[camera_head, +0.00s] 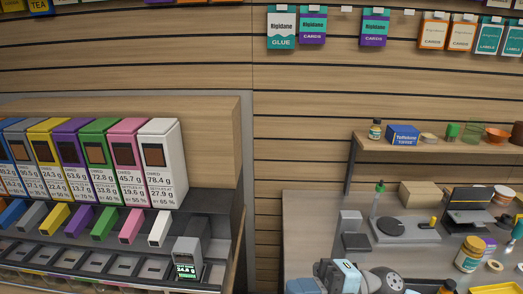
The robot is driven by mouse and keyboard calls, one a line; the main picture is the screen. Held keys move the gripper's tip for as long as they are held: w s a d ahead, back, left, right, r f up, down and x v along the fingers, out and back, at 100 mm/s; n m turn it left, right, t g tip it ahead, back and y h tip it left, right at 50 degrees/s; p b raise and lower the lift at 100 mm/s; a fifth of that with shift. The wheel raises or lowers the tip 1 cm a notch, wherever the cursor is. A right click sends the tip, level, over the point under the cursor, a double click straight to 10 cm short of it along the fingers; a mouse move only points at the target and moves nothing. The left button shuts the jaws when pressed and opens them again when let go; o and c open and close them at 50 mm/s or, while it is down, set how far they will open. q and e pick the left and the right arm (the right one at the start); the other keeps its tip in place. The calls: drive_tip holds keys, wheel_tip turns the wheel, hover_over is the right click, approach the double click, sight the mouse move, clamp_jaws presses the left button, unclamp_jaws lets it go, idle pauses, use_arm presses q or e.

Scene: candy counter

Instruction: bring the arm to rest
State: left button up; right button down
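Neither of my grippers shows in the head view, and I cannot make out an arm for certain. A row of candy dispensers (101,157) in several colours, with weight labels on their fronts, stands at the left. A small grey scale (187,258) with a lit green display reading about 24.8 g stands at the right end of the dispenser counter. Whether anything is held is hidden from this view.
A worktop (300,225) at the right carries a flat grey device (404,229), a brown box (419,194), a jar (469,254) and a light blue object (345,275). A wooden shelf (365,142) above holds small goods. Packets (281,27) hang on the slatted wall.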

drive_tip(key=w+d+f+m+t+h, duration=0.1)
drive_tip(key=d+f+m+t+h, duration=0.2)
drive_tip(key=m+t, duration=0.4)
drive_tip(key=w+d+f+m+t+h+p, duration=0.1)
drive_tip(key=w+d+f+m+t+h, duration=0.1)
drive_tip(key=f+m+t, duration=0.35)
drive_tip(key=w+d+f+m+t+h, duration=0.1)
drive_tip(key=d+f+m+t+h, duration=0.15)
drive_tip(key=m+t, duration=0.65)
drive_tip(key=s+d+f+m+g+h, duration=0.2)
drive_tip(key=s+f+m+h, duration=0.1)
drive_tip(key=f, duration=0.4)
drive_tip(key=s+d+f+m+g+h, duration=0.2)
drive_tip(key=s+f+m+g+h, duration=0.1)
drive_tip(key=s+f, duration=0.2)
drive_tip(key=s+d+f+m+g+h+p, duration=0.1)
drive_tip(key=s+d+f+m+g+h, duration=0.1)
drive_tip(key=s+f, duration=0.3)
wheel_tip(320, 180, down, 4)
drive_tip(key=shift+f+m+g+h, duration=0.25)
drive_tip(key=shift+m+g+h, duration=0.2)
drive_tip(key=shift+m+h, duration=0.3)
